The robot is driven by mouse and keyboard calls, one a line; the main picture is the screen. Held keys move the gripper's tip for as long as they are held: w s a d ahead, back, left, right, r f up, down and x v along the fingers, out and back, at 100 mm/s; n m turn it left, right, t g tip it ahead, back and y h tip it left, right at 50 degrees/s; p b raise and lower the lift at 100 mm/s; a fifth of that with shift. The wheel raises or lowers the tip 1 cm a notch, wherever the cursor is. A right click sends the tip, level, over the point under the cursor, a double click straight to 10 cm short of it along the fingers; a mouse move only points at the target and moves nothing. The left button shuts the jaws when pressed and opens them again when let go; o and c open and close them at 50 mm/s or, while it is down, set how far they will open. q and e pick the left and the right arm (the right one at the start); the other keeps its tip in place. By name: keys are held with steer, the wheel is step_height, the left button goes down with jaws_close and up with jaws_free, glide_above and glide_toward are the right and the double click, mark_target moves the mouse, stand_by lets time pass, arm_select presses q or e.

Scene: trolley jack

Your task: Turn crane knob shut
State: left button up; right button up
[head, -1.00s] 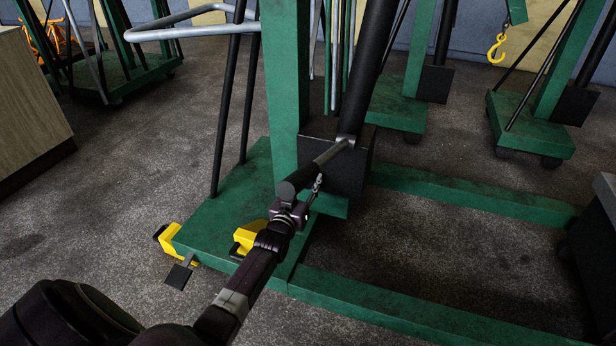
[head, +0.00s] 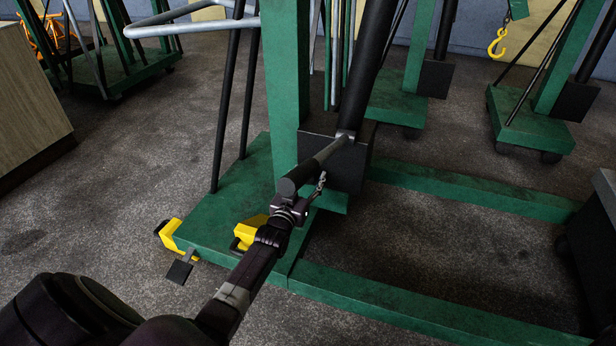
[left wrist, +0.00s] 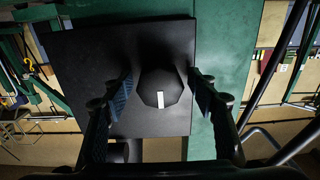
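The crane knob (left wrist: 160,88) is a dark, faceted knob with a white mark on its face. In the left wrist view it stands out from a black block (left wrist: 85,70) on the green crane. My left gripper (left wrist: 160,92) is open, with one finger on each side of the knob and a visible gap on both sides. In the head view my left gripper (head: 306,198) is at the black block (head: 330,160) at the foot of the green mast (head: 285,90); I cannot make out the knob there.
A dark pump handle socket (head: 315,170) sticks out from the block close above my left gripper. The crane's green base (head: 220,215) carries yellow pieces (head: 250,232). Other green cranes (head: 530,120) stand behind. A wooden cabinet (head: 30,100) is at the left.

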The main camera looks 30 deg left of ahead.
arm_select(q)
steer(key=v, duration=1.2)
stand_by(0.4)
